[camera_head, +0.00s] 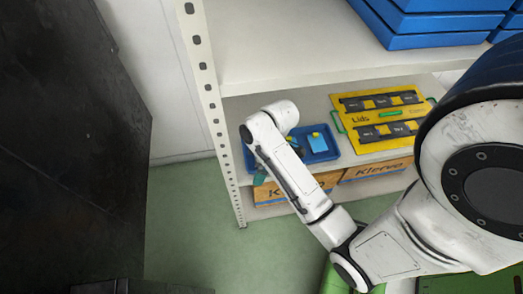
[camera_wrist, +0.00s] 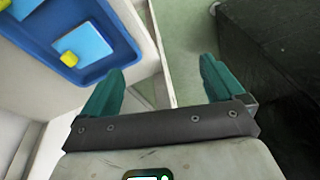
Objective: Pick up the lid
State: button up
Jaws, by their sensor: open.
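A yellow board marked "Lids" (camera_head: 352,119) lies on the shelf in the head view, with several black labelled holders on it. Left of it is a blue tray (camera_head: 333,155) holding a light-blue block (camera_head: 318,141) with a small yellow piece. In the wrist view the tray (camera_wrist: 119,57) is at upper left, with the light-blue block (camera_wrist: 92,40) and a yellow piece (camera_wrist: 68,58) at its corner. Another yellow piece (camera_wrist: 4,4) shows at the top-left corner. I cannot tell which piece is the lid. My gripper (camera_wrist: 161,70) is open and empty, beside the tray; its teal finger (camera_head: 260,177) partly shows in the head view.
A perforated white shelf post (camera_head: 213,100) stands left of my arm. An upper shelf (camera_head: 300,65) with blue crates (camera_head: 430,22) hangs above. Cardboard boxes (camera_head: 375,170) sit below. A dark cabinet (camera_head: 70,130) is at left; green floor (camera_head: 190,210) lies between.

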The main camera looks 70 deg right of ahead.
jog(key=shift+o, duration=0.3)
jog(key=d+n+t, duration=0.1)
jog(key=d+n, duration=0.1)
jog(key=d, duration=1)
jog(key=shift+r+t+y, duration=0.25)
jog(key=shift+t+y, duration=0.05)
jog(key=shift+t, duration=0.1)
jog(key=x, duration=0.7)
jog(key=d+x, duration=0.1)
jog(key=x, duration=0.2)
jog(key=shift+f+b, duration=0.35)
jog(key=shift+f, duration=0.05)
jog(key=c, duration=0.9)
